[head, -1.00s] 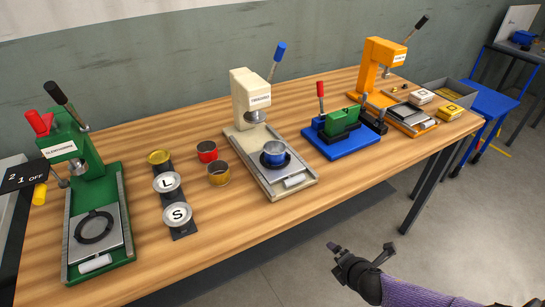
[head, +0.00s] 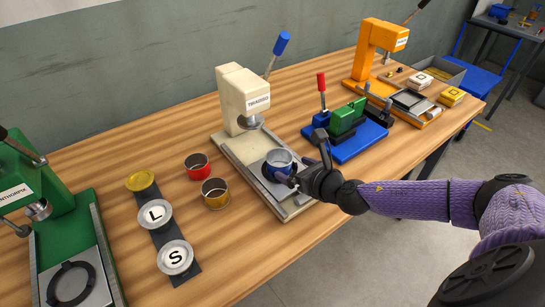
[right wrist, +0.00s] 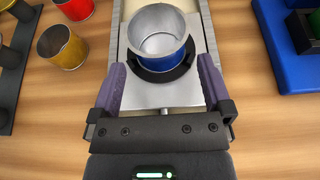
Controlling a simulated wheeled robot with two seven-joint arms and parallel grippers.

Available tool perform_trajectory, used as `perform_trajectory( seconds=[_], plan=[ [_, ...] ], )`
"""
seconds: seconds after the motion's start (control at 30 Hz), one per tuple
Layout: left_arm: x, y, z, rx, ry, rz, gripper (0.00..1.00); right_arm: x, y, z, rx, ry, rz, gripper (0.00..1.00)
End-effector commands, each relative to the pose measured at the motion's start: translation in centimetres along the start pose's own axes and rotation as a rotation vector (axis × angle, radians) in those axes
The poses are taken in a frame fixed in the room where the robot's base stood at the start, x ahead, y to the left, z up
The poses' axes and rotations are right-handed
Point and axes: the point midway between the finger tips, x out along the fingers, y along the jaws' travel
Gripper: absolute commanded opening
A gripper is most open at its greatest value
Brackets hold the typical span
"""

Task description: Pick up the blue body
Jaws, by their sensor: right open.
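The blue body (head: 279,162) is an open metal cup with a blue outside and a silver inside. It stands upright in a dark ring on the sliding plate of the cream press (head: 241,103). In the right wrist view the blue body (right wrist: 158,36) is just beyond the fingertips, between their lines. My right gripper (head: 295,172) is open, with nothing between its fingers; in the right wrist view its two purple fingers (right wrist: 165,75) point at the body from either side. In the head view the gripper hides part of the body's front. My left gripper is not in view.
A red cup (head: 197,167) and a yellow cup (head: 215,194) stand left of the cream press. A dark strip with several round lids (head: 157,214) lies further left, near the green press (head: 50,195). A blue-based fixture (head: 350,140) stands to the right.

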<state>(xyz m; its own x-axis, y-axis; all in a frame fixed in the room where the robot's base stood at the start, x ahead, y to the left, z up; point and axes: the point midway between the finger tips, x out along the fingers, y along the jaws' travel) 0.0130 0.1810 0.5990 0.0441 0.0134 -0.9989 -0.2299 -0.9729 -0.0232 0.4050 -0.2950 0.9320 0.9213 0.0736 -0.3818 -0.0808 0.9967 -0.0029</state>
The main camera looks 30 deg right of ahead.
Motion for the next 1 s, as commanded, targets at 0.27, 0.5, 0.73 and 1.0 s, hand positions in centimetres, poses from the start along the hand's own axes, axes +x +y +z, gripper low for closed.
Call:
perform_trajectory(
  seconds=[0.27, 0.5, 0.73, 1.0],
  plan=[
    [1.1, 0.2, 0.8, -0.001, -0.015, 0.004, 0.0, 5.2, 0.2, 0.4, 0.004, -0.003, -0.001, 1.0],
    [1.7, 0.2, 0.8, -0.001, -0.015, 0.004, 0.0, 7.2, 0.2, 0.3, 0.003, 0.002, -0.001, 1.0],
    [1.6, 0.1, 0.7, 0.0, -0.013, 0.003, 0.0, 7.1, 0.2, 0.4, 0.003, 0.002, -0.001, 0.77],
    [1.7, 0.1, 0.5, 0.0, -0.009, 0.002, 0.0, 7.1, 0.2, 0.4, 0.004, 0.002, -0.001, 0.2]
  ],
)
